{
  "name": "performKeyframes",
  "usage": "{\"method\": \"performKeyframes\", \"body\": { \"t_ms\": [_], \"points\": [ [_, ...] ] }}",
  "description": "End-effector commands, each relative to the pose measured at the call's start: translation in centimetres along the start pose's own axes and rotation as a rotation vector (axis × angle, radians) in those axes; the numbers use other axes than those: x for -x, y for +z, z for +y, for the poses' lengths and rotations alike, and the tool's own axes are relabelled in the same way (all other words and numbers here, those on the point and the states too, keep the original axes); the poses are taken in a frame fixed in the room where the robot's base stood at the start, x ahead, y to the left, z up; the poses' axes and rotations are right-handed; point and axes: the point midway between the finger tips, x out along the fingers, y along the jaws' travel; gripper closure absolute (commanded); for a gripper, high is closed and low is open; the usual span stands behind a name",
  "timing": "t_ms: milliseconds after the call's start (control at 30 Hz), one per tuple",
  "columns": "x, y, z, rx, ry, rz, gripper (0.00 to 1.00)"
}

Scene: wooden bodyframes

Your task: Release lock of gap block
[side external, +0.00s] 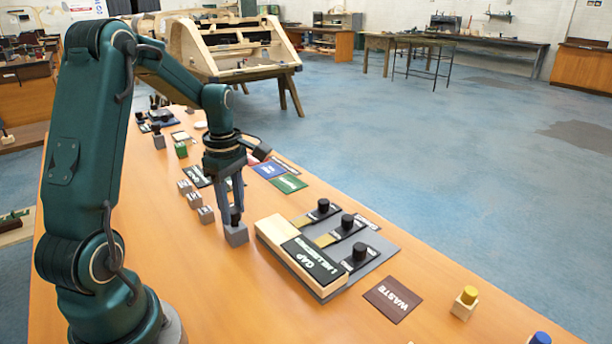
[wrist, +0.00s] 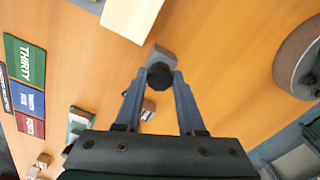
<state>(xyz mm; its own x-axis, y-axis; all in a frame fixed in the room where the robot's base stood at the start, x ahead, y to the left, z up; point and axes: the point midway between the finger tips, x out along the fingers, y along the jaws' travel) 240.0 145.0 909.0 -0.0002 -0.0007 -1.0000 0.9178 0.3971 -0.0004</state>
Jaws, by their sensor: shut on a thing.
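My gripper (side external: 236,207) points down and is shut on the black knob of a small grey block (side external: 236,236). I cannot tell whether this block rests on the table or hangs just above it. In the wrist view the fingertips (wrist: 160,80) close around the black knob (wrist: 159,77), with the grey block (wrist: 162,55) behind it. The gap block (side external: 272,232), pale wood with a dark label reading GAP, lies just right of my gripper, apart from it. Beside it, a grey plate (side external: 375,240) carries three black knobs (side external: 347,222). I cannot tell which part is the lock.
A brown WASTE card (side external: 392,299) and a yellow-topped block (side external: 465,301) lie to the right. Small grey blocks (side external: 195,201) stand left of my gripper. Blue (side external: 268,170) and green (side external: 289,183) cards lie behind.

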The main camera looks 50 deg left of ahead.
Motion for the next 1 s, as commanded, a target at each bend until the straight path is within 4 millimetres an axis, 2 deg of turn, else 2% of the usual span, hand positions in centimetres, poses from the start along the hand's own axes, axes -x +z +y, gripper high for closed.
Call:
{"method": "performKeyframes", "body": {
  "t_ms": [200,500,1000],
  "points": [
    [0.21,-0.03,0.06,0.176,0.004,0.001,1.00],
    [0.21,-0.05,0.05,0.335,0.004,0.001,1.00],
    [0.19,-0.07,0.04,0.396,0.003,0.001,1.00]
  ]
}}
